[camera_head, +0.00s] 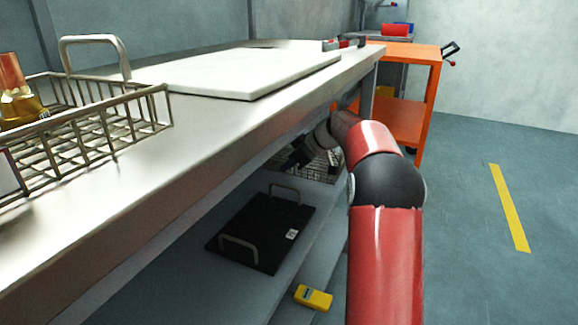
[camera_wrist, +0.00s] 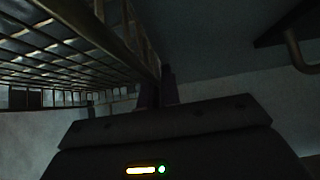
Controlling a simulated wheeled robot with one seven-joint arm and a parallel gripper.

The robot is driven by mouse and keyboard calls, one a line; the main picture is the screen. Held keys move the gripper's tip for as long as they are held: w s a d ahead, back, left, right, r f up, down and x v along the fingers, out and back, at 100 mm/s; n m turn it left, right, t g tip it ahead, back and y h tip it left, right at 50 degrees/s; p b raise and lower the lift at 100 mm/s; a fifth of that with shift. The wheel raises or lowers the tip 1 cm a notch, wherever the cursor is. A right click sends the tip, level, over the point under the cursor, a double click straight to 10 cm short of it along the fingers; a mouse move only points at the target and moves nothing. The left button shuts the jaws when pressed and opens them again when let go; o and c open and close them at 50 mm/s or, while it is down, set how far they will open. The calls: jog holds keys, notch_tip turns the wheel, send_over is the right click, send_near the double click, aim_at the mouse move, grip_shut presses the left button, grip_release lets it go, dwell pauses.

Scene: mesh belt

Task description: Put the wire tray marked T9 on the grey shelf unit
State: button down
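A wire tray (camera_head: 320,165) is under the steel bench, at the far end of the lower shelf in the head view, partly hidden by my arm. Its mesh fills the upper left of the dark wrist view (camera_wrist: 75,45). My gripper (camera_wrist: 159,88) is at this tray's edge, its dark fingers close together around a thin part of it. I cannot tell whether the tray rests on the shelf. No marking on it is readable. A second wire tray (camera_head: 158,92) stands on the bench top at the left, with a brass-and-orange object in it and a cut-off white label. I cannot identify the grey shelf unit.
A black board (camera_head: 255,232) with two handles lies on the lower shelf, and a yellow device (camera_head: 313,297) sits below. A white board (camera_head: 240,78) lies on the bench (camera_head: 215,130). An orange cart (camera_head: 408,115) stands behind. Floor at right is clear.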

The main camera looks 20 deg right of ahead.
jog(key=c, duration=1.6)
grip_release()
jog(key=p+v, duration=0.1)
jog(key=v, duration=1.1)
jog(key=shift+r, duration=0.1)
